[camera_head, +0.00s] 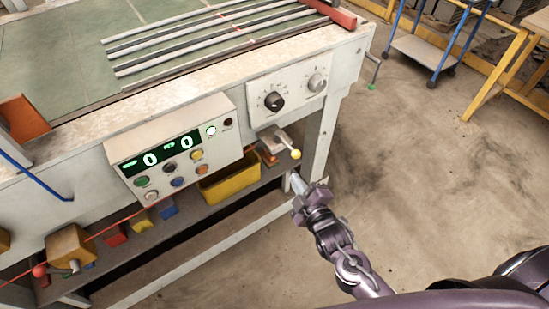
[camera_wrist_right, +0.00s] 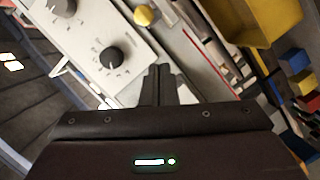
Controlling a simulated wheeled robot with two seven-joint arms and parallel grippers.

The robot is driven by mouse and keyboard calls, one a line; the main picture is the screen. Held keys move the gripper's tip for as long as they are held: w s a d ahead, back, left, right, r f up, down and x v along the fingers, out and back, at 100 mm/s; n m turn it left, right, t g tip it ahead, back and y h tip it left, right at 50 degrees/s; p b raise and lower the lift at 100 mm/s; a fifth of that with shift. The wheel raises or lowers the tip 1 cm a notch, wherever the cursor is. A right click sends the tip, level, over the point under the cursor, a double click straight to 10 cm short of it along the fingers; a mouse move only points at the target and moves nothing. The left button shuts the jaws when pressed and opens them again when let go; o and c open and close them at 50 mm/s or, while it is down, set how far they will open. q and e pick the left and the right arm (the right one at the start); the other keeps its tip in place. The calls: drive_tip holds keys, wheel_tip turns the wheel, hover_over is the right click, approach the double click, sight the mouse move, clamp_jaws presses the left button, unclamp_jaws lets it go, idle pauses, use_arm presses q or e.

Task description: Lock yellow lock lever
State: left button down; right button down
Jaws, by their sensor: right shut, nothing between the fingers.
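The yellow lock lever (camera_head: 296,154) is a short metal rod with a yellow ball knob. It sticks out from the front of the white machine, below the dial panel. Its yellow knob also shows at the top of the right wrist view (camera_wrist_right: 143,15). My right gripper (camera_head: 297,182) is shut and empty, just below the knob in the head view and apart from it. In the right wrist view its dark fingers (camera_wrist_right: 160,82) are together, with the knob ahead of them and slightly left. My left gripper is not in view.
A control box (camera_head: 170,150) with green digits and coloured buttons is on the machine's front. A panel with two dials (camera_head: 295,92) is above the lever. A yellow bin (camera_head: 228,184) sits on the shelf below.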

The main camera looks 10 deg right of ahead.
wheel_tip(320, 180, up, 2)
drive_tip(key=p, duration=0.2)
approach(287, 146)
drive_tip(key=w+a+r, duration=0.2)
drive_tip(key=w+a, duration=0.3)
drive_tip(key=shift+w+d+f, duration=0.25)
drive_tip(key=shift+d+f, duration=0.4)
drive_tip(key=shift+d, duration=0.15)
drive_tip(key=shift+w+d+f, duration=0.2)
drive_tip(key=shift+d+f, duration=0.5)
drive_tip(key=shift+d, duration=0.1)
drive_tip(key=shift+d, duration=0.1)
